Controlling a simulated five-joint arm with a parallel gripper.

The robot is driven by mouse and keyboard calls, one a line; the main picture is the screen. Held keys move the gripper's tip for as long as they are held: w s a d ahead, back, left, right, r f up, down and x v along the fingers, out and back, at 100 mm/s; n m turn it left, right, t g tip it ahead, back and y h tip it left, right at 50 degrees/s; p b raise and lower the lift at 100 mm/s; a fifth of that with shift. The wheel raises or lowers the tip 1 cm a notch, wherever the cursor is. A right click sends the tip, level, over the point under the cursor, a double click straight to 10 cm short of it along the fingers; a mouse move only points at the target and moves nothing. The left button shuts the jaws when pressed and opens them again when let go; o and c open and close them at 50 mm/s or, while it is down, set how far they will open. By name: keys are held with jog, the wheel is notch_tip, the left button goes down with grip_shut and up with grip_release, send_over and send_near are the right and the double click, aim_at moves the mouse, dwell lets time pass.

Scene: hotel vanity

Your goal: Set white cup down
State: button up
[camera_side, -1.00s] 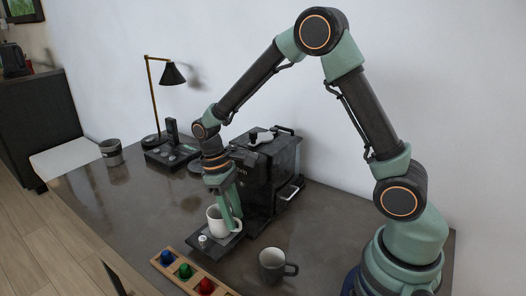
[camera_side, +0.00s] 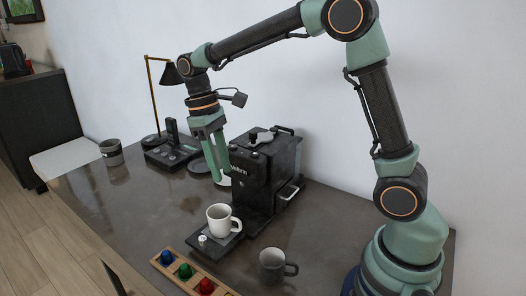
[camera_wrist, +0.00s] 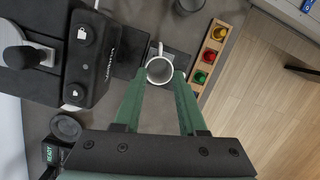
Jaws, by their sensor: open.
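The white cup (camera_side: 220,219) stands upright on the drip tray (camera_side: 199,247) in front of the black coffee machine (camera_side: 265,172). In the wrist view the cup (camera_wrist: 159,70) shows from above, its handle pointing up in the picture, and it looks empty. My gripper (camera_side: 217,177) is open and empty above the cup and apart from it, beside the front of the machine. In the wrist view its two green fingers (camera_wrist: 164,92) are spread, with the cup seen beyond their tips.
A wooden holder (camera_side: 197,274) with blue, green and red capsules lies near the front edge. A dark mug (camera_side: 272,266) stands to its right. A telephone (camera_side: 172,153), a lamp (camera_side: 171,74) and a grey container (camera_side: 111,152) stand farther back. The left counter is mostly clear.

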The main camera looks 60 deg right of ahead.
jog(key=s+d+r+m+t, duration=0.2)
jog(key=s+r+t, duration=0.3)
jog(key=s+t, duration=0.3)
jog(key=shift+s+d+m, duration=0.35)
jog(key=shift+s+m, duration=0.05)
jog(key=shift+s, duration=0.9)
jog(key=shift+r, duration=0.1)
